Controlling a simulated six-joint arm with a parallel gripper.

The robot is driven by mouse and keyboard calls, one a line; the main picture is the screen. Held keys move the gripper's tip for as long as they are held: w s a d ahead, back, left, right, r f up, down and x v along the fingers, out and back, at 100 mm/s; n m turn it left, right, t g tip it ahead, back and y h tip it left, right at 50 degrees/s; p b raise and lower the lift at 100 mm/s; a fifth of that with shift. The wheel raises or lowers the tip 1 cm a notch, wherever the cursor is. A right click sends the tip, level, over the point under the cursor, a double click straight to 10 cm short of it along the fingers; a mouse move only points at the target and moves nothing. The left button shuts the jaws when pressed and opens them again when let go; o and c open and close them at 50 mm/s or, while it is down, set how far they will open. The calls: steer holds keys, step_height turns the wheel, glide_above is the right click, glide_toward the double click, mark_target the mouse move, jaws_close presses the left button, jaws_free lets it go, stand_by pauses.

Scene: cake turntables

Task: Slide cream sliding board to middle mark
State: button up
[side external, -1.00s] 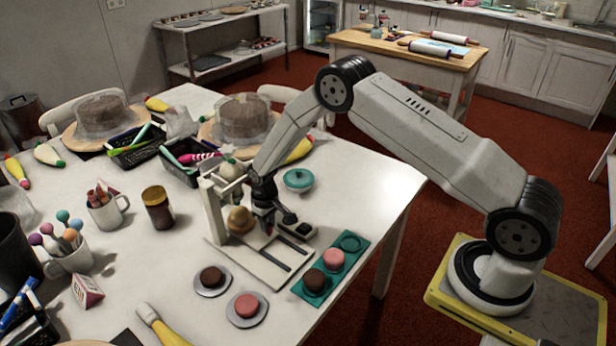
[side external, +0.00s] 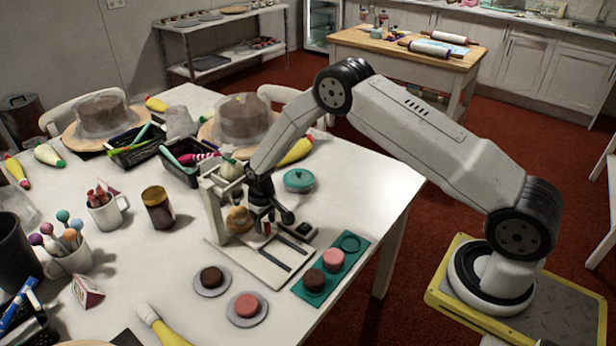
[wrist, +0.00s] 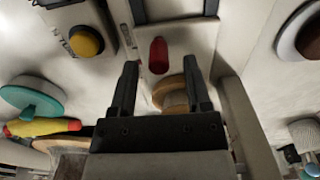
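The cream sliding board (wrist: 176,57) is pale and sits on the base of a small cream-coloured stand (side external: 211,212). A red peg (wrist: 158,55) rises from the board, and a round tan bun (side external: 239,219) rests by it under the stand's frame. The bun also shows in the wrist view (wrist: 172,94), partly behind a finger. My gripper (side external: 264,222) is low over the board. In the wrist view its fingers (wrist: 162,72) are apart, with the red peg between and just beyond the tips. The middle mark cannot be made out.
Two dark rails (side external: 288,255) run along the base toward the front right. A box with a yellow button (wrist: 86,41) is beside the stand. A teal tray (side external: 345,263) with macarons and two small plates (side external: 211,289) lie close in front. A teal lidded dish (side external: 299,180) stands behind.

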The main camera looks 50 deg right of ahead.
steer(key=shift+s+r, duration=0.1)
steer(key=shift+r, duration=3.35)
steer(key=shift+s+r, duration=0.1)
steer(key=shift+s+r, duration=0.25)
steer(key=shift+r, duration=0.2)
steer(key=s+r+t, duration=0.1)
steer(key=s+r, duration=0.3)
steer(key=s, duration=0.3)
steer(key=s+a+r, duration=0.1)
steer(key=s+r, duration=0.3)
steer(key=s, duration=0.4)
steer(key=s+r+t, duration=0.1)
steer(key=s+r, duration=0.4)
steer(key=s, duration=0.3)
steer(key=shift+s+a+t, duration=0.15)
steer(key=shift+s+t, duration=0.1)
steer(key=shift+t, duration=0.05)
